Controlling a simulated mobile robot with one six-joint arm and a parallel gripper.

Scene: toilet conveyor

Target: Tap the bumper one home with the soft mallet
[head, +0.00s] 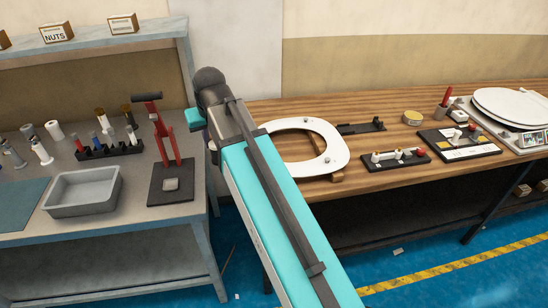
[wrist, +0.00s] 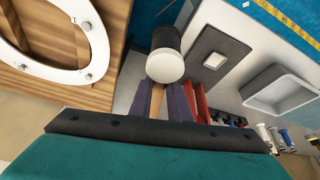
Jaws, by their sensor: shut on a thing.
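In the wrist view my gripper (wrist: 167,105) is shut on the wooden handle of the soft mallet. The mallet's head (wrist: 166,66), dark with a pale face, points away beyond the fingers. The white toilet seat (head: 338,145) lies on the wooden bench; part of it shows at the left of the wrist view (wrist: 60,73). Small round bumpers sit on the seat, including one (wrist: 86,26) and another (wrist: 88,77) on its right side. I cannot tell which is bumper one. The mallet head is apart from the seat.
The grey bench at left holds a red press (head: 166,135), a grey tray (head: 85,190) and a black rack (head: 108,150). On the wooden bench (head: 385,120), right of the seat, are a black bracket (head: 362,128), fixture boards (head: 400,158) and stacked white lids (head: 512,103).

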